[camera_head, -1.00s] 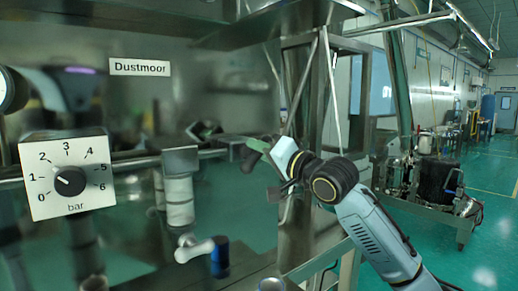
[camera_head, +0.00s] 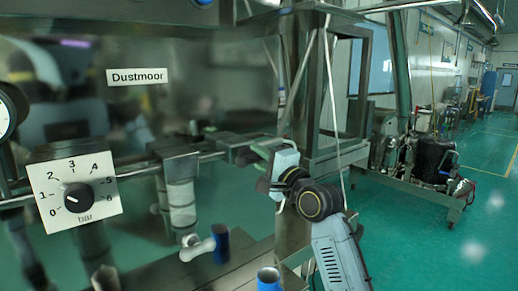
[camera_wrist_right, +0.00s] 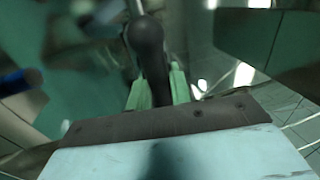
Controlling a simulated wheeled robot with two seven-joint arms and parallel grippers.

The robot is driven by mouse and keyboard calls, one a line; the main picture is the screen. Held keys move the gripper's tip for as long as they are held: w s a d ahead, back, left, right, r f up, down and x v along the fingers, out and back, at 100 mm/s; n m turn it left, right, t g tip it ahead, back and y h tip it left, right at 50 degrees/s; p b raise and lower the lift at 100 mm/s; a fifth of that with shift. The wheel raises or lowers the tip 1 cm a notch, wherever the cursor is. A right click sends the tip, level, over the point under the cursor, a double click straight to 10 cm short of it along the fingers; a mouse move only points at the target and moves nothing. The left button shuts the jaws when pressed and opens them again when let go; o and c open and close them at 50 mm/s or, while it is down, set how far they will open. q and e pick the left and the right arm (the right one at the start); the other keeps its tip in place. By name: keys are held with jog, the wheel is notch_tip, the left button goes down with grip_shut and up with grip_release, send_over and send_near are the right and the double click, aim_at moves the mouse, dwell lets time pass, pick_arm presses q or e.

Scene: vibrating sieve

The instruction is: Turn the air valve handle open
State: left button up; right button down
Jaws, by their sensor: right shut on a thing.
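The dark, round-ended valve handle (camera_wrist_right: 148,45) stands between the two green fingers of my right gripper (camera_wrist_right: 160,88) in the right wrist view. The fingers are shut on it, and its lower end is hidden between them. In the head view my right gripper (camera_head: 262,163) is at the right end of the horizontal metal pipe, where the handle is small and hard to make out. My left gripper is in neither view.
A pressure dial plate (camera_head: 98,188) marked in bar is at the left. A metal frame post (camera_head: 297,130) stands close beside my right arm. Green floor is open at the right.

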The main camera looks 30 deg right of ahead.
jog(key=shift+m, duration=0.3)
jog(key=c, duration=1.3)
grip_release()
jog(key=b+v, duration=0.2)
jog(key=v, duration=1.1)
jog(key=shift+s+b, duration=0.2)
jog(key=shift+b, duration=0.15)
jog(key=shift+a+f, duration=0.1)
